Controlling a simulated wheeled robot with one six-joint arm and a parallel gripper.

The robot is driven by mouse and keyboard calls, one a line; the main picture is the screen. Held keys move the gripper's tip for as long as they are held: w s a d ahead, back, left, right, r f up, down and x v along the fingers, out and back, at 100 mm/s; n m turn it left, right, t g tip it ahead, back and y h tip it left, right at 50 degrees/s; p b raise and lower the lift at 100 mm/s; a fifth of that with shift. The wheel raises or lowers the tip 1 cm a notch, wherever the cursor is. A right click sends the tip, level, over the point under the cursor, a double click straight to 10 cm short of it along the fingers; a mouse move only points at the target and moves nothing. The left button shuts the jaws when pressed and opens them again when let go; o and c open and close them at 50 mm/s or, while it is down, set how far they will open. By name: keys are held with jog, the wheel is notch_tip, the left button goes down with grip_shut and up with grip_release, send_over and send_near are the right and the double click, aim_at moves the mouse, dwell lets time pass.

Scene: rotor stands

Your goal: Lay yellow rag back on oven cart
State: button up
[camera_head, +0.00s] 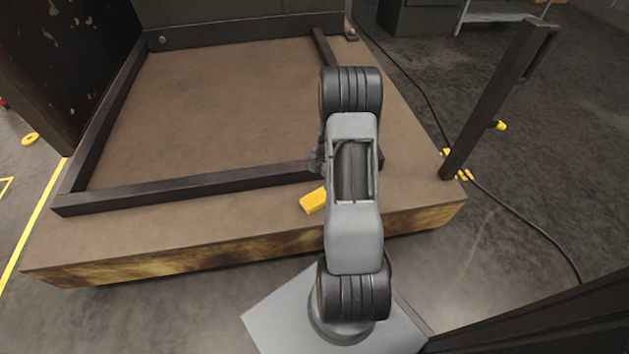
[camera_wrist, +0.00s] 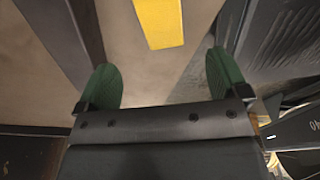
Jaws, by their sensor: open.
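A flat yellow piece (camera_head: 314,200), which looks like the yellow rag, lies on the front strip of a low brown platform (camera_head: 200,212), just outside a dark frame. My arm stands close to its right side. In the wrist view the yellow piece (camera_wrist: 160,22) is at the top edge, partly cut off. My gripper (camera_wrist: 163,72) is open with two green fingers spread, and nothing is between them. The yellow piece is ahead of the gap, apart from both fingers. In the head view my gripper is mostly hidden by the arm. I cannot tell whether the platform is the oven cart.
The dark raised frame (camera_head: 190,190) borders the platform top, which is bare inside it. A dark upright post (camera_head: 495,100) stands at the right. A black cable (camera_head: 520,218) crosses the floor there. A dark panel (camera_head: 75,70) rises at the left. Yellow line (camera_head: 32,233) marks the floor.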

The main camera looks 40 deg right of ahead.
jog(key=s+a+r+m+t+h, duration=0.1)
jog(key=a+r+m, duration=0.6)
jog(key=a+r, duration=0.7)
jog(key=s+a+r+m+t, duration=0.1)
jog(key=s+a+r+m, duration=0.7)
jog(key=s+r+m, duration=0.2)
jog(key=shift+s+a+r+t+h, duration=0.2)
jog(key=shift+s+r+t+h, duration=0.1)
jog(key=shift+s+t+h, duration=0.15)
